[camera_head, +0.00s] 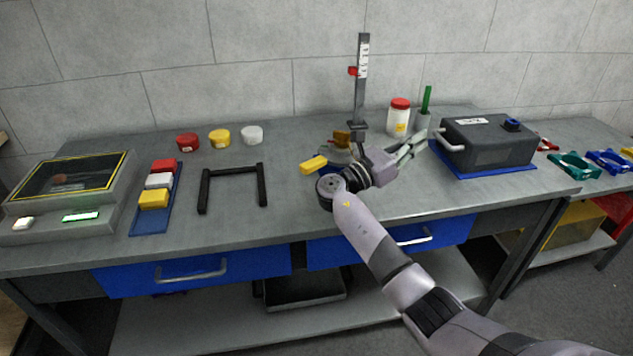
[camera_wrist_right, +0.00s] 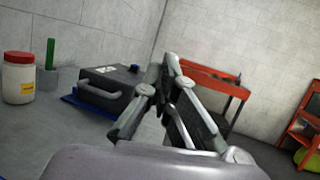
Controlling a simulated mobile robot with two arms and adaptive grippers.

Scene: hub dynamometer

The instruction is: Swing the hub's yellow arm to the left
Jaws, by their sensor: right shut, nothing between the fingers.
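The hub's yellow arm (camera_head: 313,165) shows in the head view as a short yellow bar just left of my right wrist, pointing to the left and toward me. The grey hub (camera_head: 337,154) behind it is mostly hidden by my right wrist. My right gripper (camera_head: 418,140) is to the right of the hub, above the bench, pointing right and away from the yellow arm. Its fingers are shut and empty, and they also show in the right wrist view (camera_wrist_right: 168,66). I cannot tell whether my wrist touches the hub. My left gripper is out of view.
A scale post (camera_head: 361,80) with a red pointer stands behind the hub. A red-lidded jar (camera_head: 399,116), a green rod (camera_head: 427,98) in a cup and a dark box (camera_head: 487,143) stand to the right. A black frame (camera_head: 233,171) stands left; bench between it and the hub is clear.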

